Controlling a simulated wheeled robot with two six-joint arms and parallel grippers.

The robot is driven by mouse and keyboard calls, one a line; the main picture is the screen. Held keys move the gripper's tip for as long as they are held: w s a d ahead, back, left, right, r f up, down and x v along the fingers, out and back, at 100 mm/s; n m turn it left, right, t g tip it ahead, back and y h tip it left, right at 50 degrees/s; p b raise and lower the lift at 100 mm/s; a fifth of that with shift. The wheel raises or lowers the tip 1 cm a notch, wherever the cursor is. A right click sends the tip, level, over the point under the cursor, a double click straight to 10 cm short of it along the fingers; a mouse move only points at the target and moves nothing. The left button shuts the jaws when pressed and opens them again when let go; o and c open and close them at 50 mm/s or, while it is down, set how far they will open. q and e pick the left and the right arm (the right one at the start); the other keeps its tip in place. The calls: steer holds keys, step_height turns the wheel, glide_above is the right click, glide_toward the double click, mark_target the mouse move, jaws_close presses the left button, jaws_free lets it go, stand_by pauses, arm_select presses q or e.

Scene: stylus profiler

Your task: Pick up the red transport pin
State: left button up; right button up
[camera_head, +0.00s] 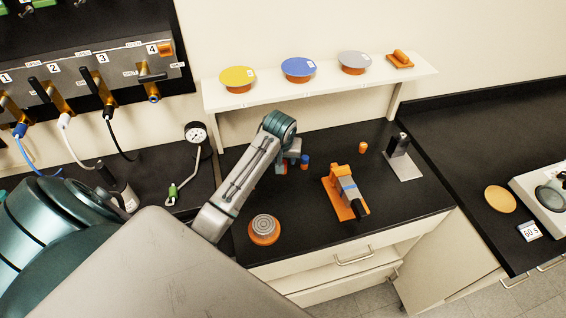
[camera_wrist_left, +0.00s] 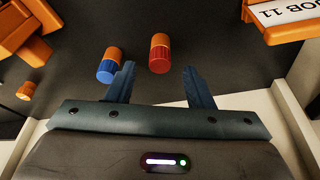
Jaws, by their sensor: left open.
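My right gripper is not in view.
An orange-based grey device (camera_head: 346,193) and a small orange cylinder (camera_head: 363,147) stand to the right. A round orange puck (camera_head: 264,229) is near the front edge. A shelf (camera_head: 320,87) with coloured discs is behind. A "JOB 11" label (camera_wrist_left: 288,10) shows in the wrist view.

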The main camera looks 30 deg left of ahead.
arm_select(q)
steer(key=shift+x, duration=1.2)
steer(key=c, duration=0.3)
jaws_close()
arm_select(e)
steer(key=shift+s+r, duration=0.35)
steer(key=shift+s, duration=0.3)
arm_select(q)
steer(key=shift+r, duration=0.1)
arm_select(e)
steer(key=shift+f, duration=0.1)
